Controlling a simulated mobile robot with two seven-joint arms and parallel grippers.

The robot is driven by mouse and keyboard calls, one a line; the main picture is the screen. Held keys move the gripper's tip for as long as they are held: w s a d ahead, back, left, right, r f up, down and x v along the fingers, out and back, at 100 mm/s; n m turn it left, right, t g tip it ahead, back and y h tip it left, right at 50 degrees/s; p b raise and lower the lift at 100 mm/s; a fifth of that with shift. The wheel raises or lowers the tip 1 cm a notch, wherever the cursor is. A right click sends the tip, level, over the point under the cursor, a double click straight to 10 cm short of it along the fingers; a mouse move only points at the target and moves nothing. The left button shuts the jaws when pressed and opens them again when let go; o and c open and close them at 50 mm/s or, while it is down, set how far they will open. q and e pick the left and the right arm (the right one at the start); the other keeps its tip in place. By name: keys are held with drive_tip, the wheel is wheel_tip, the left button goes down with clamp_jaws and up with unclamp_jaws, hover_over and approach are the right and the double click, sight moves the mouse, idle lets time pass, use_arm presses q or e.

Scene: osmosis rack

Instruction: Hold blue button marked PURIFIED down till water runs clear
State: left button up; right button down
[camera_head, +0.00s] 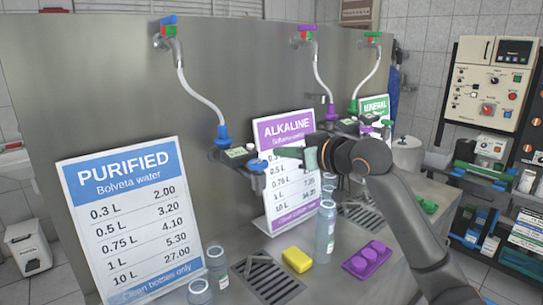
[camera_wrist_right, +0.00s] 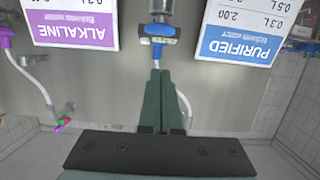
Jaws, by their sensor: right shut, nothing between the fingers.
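The PURIFIED sign (camera_head: 125,215) stands at the left against the steel panel. To its right, the purified dispenser (camera_head: 228,155) juts from the panel, with a blue fitting (camera_head: 222,135) and hose on top. A round blue button (camera_head: 257,165) sits at its right end; its marking is too small to read. My right gripper (camera_head: 279,153) is shut and empty, its green fingertips just right of and slightly above the button. I cannot tell whether they touch it. In the right wrist view the closed fingertips (camera_wrist_right: 160,72) point at blue dispenser parts (camera_wrist_right: 158,41). No water stream shows.
A drain grate (camera_head: 268,278), a yellow sponge (camera_head: 297,259), a clear bottle (camera_head: 325,232) and a purple item (camera_head: 367,259) are on the counter below. The ALKALINE sign (camera_head: 287,165) stands behind my gripper. Hoses hang from taps above.

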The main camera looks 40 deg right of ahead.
drive_tip(key=shift+v, duration=1.05)
drive_tip(key=s+a+f+g, duration=0.1)
drive_tip(key=a+f+g, duration=0.3)
drive_tip(key=f, duration=1.3)
drive_tip(key=s+a+f+g, duration=0.1)
drive_tip(key=s+a+f, duration=0.2)
drive_tip(key=f, duration=0.3)
drive_tip(key=s+a+f+n+g, duration=0.1)
drive_tip(key=s+a+f, duration=0.2)
drive_tip(key=s+f, duration=0.3)
drive_tip(key=s+a+f+g, duration=0.2)
drive_tip(key=s+a+f, duration=0.2)
drive_tip(key=s+f, duration=0.1)
drive_tip(key=shift+f, duration=0.8)
drive_tip(key=s+a+f+g, duration=0.2)
drive_tip(key=s+f, duration=0.1)
drive_tip(key=s, duration=0.4)
drive_tip(key=s+a+f+g, duration=0.2)
drive_tip(key=s+f, duration=0.1)
drive_tip(key=s, duration=0.3)
drive_tip(key=w+a+f+t, duration=0.2)
drive_tip(key=f+t, duration=0.1)
drive_tip(key=f, duration=0.2)
drive_tip(key=w+a+f+t+y, duration=0.1)
drive_tip(key=a+f+t, duration=0.1)
drive_tip(key=f, duration=0.3)
drive_tip(key=shift+w+a+f+t, duration=0.35)
drive_tip(key=shift+w+f+t, duration=0.05)
drive_tip(key=shift+t, duration=0.1)
